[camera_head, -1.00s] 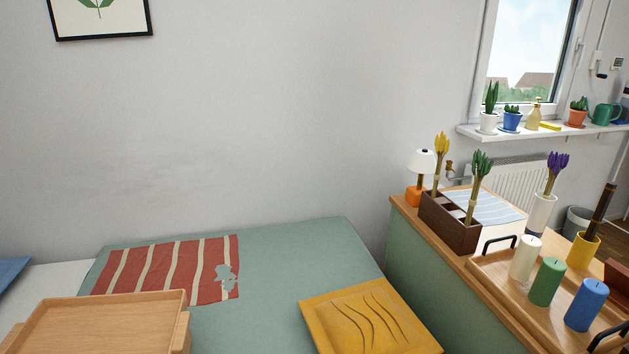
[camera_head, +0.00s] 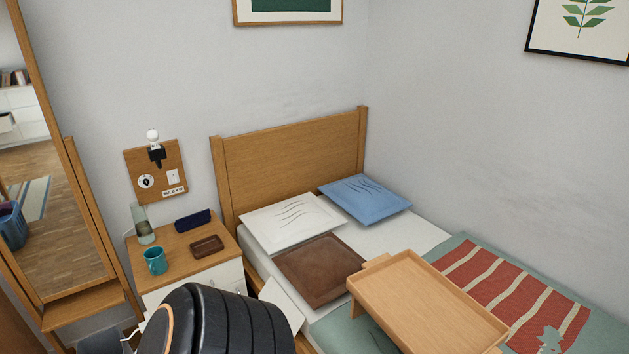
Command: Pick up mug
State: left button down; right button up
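A teal mug (camera_head: 155,261) stands upright on the near left part of the wooden top of a white nightstand (camera_head: 205,262), left of the bed. Neither of my grippers shows in the head view. A dark ribbed part of my own body fills the bottom left and hides part of the nightstand's front.
On the nightstand are a glass vase (camera_head: 143,226), a dark blue case (camera_head: 193,220) and a brown tray (camera_head: 207,246). A tall mirror (camera_head: 60,190) stands at left. The bed carries pillows (camera_head: 365,199) and a wooden bed tray (camera_head: 425,300).

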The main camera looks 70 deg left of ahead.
aim_at(156, 263)
jog(key=u, duration=3.3)
jog(key=i+u, duration=0.1)
jog(key=i+j, duration=0.05)
jog(key=i, duration=0.05)
